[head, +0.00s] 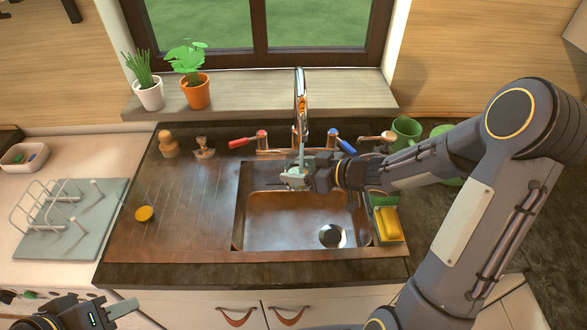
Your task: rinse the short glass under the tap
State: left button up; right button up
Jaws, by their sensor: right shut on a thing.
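The tap (301,92) rises behind the sink (285,234), with a red lever (241,142) on its left and a blue lever (346,146) on its right. A thin pale stream of water (301,152) seems to fall from the spout. My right gripper (297,178) is shut on the short glass (291,181) below the spout, over the back of the basin. The glass is small and pale here and partly hidden by the fingers; its tilt is unclear. My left gripper (112,311) is low at the left, away from the sink, its jaws unclear.
A yellow sponge (388,224) sits in a green holder right of the basin. Green mugs (405,131) stand behind my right arm. A wooden brush (168,143) and a yellow-topped round thing (145,214) are on the drainboard. A wire rack (68,212) stands left. Potted plants line the sill.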

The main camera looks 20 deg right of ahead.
jog(key=shift+w+d, duration=0.1)
jog(key=shift+d, duration=0.05)
jog(key=shift+d, duration=0.1)
dwell(0.4)
jog(key=shift+s+d+p, duration=0.2)
jog(key=shift+s+p, duration=0.1)
jog(key=shift+s, duration=0.15)
jog(key=s+a+b, duration=0.1)
jog(key=a, duration=0.1)
jog(key=s+a+b, duration=0.1)
jog(key=s+a, duration=0.1)
jog(key=s+a+b, duration=0.1)
jog(key=a, duration=0.1)
jog(key=shift+s+a, duration=0.1)
jog(key=shift+s, duration=0.05)
